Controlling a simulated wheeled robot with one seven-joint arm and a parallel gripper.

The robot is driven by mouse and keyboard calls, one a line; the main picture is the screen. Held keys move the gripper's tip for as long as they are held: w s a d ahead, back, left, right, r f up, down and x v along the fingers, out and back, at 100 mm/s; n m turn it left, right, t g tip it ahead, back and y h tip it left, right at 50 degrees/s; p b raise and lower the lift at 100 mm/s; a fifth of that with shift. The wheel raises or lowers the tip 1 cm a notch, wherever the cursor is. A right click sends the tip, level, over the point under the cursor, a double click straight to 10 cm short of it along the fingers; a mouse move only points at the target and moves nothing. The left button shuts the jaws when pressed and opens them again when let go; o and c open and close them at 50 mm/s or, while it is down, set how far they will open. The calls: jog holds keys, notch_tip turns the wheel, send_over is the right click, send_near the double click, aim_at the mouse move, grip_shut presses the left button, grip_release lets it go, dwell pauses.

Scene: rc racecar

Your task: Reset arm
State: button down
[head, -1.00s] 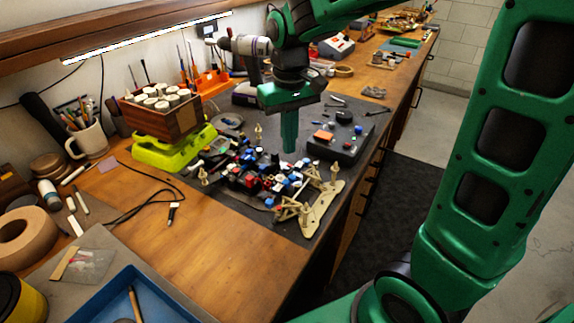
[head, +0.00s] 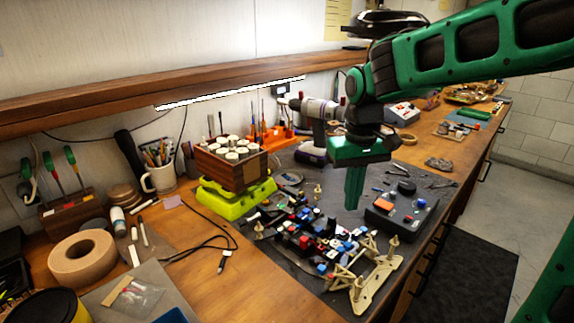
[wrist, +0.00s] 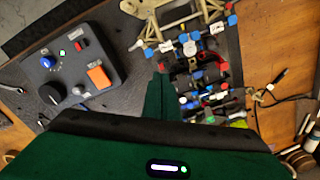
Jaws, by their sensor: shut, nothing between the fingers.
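My gripper (head: 353,190) is green and points down above the dark work mat, its fingers together with nothing between them. In the head view it hangs just behind the RC racecar parts (head: 308,240), a cluster of red, blue, white and black pieces. A beige chassis piece (head: 372,283) with posts lies at the mat's front right. In the wrist view the closed fingers (wrist: 160,92) show beside the racecar parts (wrist: 205,75), with the beige frame (wrist: 185,15) beyond. I cannot tell the fingers' exact height above the mat.
A dark control box (head: 402,210) with knobs stands right of my gripper. A yellow-green case (head: 235,200) bears a wooden box of white cylinders (head: 232,165). A drill (head: 318,115) stands behind. A cable (head: 205,240) lies on bare wood at left.

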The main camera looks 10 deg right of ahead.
jog(key=s+d+f+m, duration=0.2)
jog(key=s+d+m, duration=0.1)
jog(key=s+d, duration=0.5)
jog(key=s+d+f+m, duration=0.2)
jog(key=s+d+m, duration=0.2)
jog(key=s+d, duration=0.5)
jog(key=s, duration=0.6)
jog(key=shift+f, duration=0.35)
jog(key=shift+s, duration=0.1)
